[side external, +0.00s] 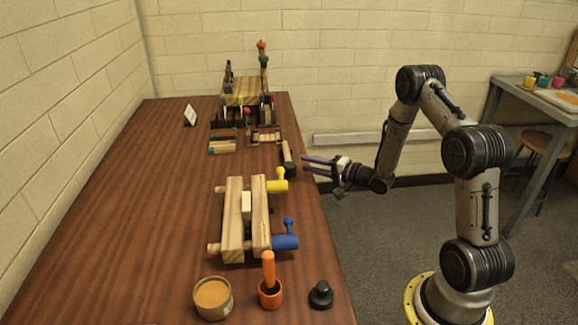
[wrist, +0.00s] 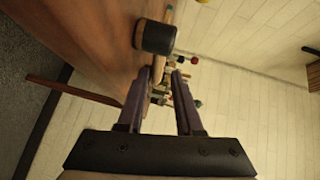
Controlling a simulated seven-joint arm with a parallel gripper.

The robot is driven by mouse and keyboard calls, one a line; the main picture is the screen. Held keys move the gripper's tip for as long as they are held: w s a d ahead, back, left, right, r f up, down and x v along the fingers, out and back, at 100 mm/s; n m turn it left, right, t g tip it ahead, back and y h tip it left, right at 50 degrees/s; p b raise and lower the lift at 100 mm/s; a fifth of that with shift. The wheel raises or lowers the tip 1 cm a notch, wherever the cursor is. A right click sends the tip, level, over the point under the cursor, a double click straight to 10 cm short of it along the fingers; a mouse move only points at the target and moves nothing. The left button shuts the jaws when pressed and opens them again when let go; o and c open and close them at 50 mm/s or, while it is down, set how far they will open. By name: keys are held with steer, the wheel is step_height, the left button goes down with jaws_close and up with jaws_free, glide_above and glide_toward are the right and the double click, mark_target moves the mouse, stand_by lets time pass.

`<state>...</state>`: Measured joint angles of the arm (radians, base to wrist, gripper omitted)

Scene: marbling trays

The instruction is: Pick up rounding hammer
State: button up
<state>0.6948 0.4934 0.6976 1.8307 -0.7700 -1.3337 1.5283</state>
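The rounding hammer (side external: 287,153) lies near the right edge of the wooden table, its pale handle pointing away and its dark head (side external: 290,171) at the near end. In the wrist view the black hammer head (wrist: 155,37) shows large, just beyond and above the fingertips. My gripper (side external: 304,163) is just right of the hammer, beside the table edge, with its fingers pointing left toward it. In the wrist view the two fingers of my gripper (wrist: 163,70) are apart with nothing held between them. Part of the handle is hidden behind the head in the wrist view.
A wooden clamp press (side external: 233,217) with yellow and blue handles stands in front of the hammer. A tool rack (side external: 230,117) and wooden blocks (side external: 222,148) lie behind it. A jar (side external: 213,298), an orange-handled brush (side external: 269,272) and a black knob (side external: 321,295) stand nearest. The table's left side is clear.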

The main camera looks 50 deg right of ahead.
mark_target(288, 157)
steer(key=shift+w+a+f, duration=0.15)
steer(key=shift+w+f, duration=0.1)
steer(key=shift+w, duration=1.05)
steer(key=shift+w+a+f, duration=0.15)
steer(key=shift+w+f, duration=0.05)
steer(key=shift+w, duration=1.1)
steer(key=shift+w+a+f, duration=0.15)
steer(key=shift+w+f, duration=0.1)
steer(key=shift+w, duration=1.05)
jaws_close()
steer(key=shift+r, duration=0.15)
